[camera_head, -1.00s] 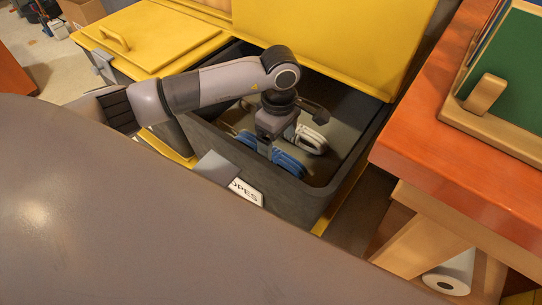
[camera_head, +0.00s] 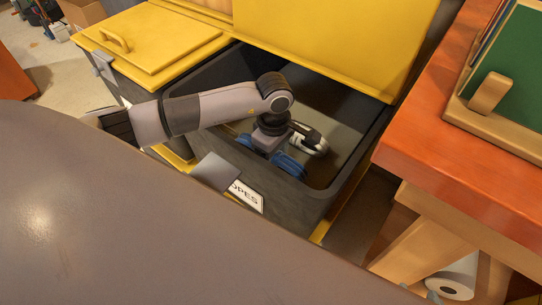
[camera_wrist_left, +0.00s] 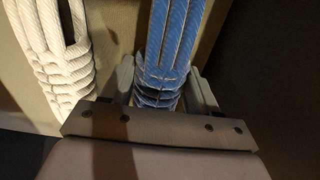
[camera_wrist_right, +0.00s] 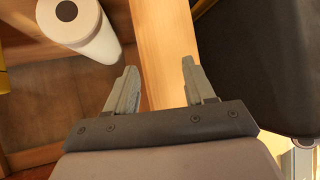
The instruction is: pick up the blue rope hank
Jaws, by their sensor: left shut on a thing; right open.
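The blue rope hank (camera_head: 289,166) is inside the dark bin, near its front wall. In the left wrist view the blue rope hank (camera_wrist_left: 170,45) runs up between the fingers. My left gripper (camera_wrist_left: 158,90) is shut on it, with a finger on each side. In the head view my left gripper (camera_head: 266,152) reaches down into the bin and partly hides the hank. My right gripper (camera_wrist_right: 155,85) is open and empty in the right wrist view, over a wooden frame.
A white rope hank (camera_head: 312,138) lies beside the blue one and also shows in the left wrist view (camera_wrist_left: 52,55). The bin (camera_head: 230,165) has high walls and a raised yellow lid (camera_head: 330,35). An orange bench (camera_head: 460,170) stands to the right. A white roll (camera_wrist_right: 80,28) is near my right gripper.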

